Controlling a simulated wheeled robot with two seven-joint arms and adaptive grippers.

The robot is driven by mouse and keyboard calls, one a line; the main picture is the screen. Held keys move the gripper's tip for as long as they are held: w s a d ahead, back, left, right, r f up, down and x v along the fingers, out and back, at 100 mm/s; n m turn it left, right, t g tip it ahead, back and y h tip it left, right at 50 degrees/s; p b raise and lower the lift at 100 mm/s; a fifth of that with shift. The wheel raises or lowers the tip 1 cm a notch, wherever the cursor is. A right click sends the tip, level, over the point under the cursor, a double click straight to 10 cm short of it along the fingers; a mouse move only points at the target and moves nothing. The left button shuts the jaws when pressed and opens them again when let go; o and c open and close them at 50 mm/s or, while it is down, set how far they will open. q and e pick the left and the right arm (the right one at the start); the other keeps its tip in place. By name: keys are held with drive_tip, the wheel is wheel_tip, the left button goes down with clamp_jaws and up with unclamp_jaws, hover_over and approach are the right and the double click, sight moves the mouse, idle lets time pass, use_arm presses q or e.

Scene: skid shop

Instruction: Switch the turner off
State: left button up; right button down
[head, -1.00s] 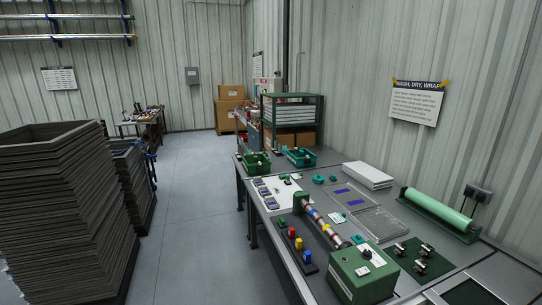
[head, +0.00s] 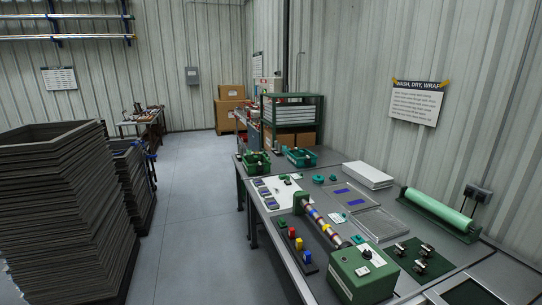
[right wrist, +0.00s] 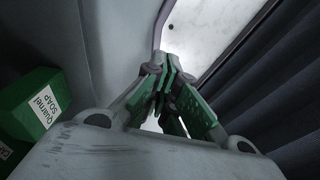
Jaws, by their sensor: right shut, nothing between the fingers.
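The turner stands on the bench in the head view. It has a green box (head: 355,277) at the near end, a banded, coloured rod (head: 325,224) and a green support at the far end. A pale plate with a small dark control (head: 367,255) is on top of the box; its setting is too small to read. My right gripper (right wrist: 167,72) shows in the right wrist view, shut and empty. The turner is not recognisable there. Neither gripper shows in the head view.
A green soap box (right wrist: 38,105) is left of my gripper in the wrist view. Black stacked trays (head: 65,205) stand left; the floor (head: 195,190) between is clear.

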drive_tip(key=shift+w, duration=0.15)
idle(0.3)
